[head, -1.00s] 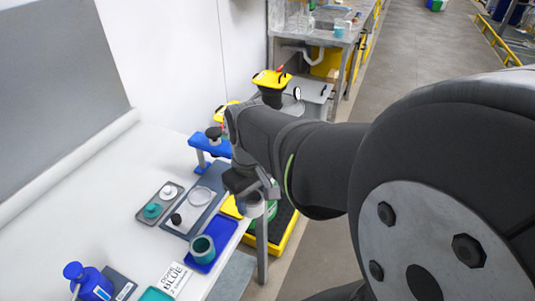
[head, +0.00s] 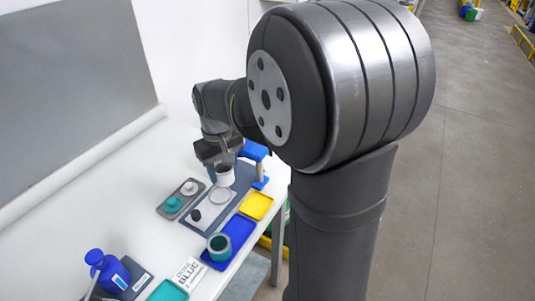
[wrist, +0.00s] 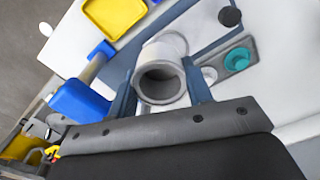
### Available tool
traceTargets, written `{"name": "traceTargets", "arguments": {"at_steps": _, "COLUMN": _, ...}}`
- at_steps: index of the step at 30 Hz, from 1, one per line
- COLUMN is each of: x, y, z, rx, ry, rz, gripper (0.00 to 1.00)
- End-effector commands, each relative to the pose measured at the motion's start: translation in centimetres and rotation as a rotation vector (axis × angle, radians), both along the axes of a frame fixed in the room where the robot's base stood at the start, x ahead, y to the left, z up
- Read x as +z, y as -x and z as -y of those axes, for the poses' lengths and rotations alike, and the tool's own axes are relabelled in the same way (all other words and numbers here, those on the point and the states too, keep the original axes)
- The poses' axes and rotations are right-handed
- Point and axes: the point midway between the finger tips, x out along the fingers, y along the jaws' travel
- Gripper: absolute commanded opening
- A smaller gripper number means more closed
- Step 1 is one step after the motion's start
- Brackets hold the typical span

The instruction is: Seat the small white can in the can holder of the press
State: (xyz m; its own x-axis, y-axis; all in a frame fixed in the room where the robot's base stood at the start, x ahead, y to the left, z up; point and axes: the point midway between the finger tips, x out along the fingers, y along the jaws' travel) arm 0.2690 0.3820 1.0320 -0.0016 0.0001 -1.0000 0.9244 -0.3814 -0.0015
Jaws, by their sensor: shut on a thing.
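My gripper (head: 222,163) is shut on the small white can (head: 225,175). The wrist view shows the can's open, hollow end (wrist: 160,80) between the two fingers. The can is at the far part of the slate-blue base plate (head: 238,180), beside the blue upright of the press (head: 257,153). The blue part of the press (wrist: 85,102) also shows left of the can in the wrist view. A pale round disc (head: 222,197) lies on the plate nearer the camera. I cannot tell whether the can touches the plate. The can holder is not clearly visible.
A grey tray (head: 163,213) with teal and white lids is left of the plate. A black knob (head: 195,215) is on the plate. A yellow tray (head: 257,205) and a blue tray holding a teal cup (head: 220,246) line the table's right edge. A blue bottle (head: 108,270) stands nearer.

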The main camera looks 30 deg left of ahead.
Motion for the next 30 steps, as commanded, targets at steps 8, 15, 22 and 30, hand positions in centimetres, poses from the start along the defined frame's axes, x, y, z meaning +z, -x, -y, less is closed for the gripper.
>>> {"name": "traceTargets", "arguments": {"at_steps": 8, "x": -1.0, "y": 0.4, "z": -2.3, "rx": -0.001, "ry": 0.000, "rz": 0.000, "gripper": 0.24}}
{"name": "traceTargets", "arguments": {"at_steps": 15, "x": -2.8, "y": 0.4, "z": -2.3, "rx": -0.002, "ry": 0.000, "rz": -0.002, "gripper": 0.24}}
{"name": "traceTargets", "arguments": {"at_steps": 22, "x": -5.0, "y": 0.4, "z": -2.2, "rx": -0.001, "ry": 0.000, "rz": -0.004, "gripper": 0.24}}
{"name": "traceTargets", "arguments": {"at_steps": 30, "x": -6.5, "y": 0.4, "z": -2.3, "rx": -0.001, "ry": 0.000, "rz": 0.000, "gripper": 0.24}}
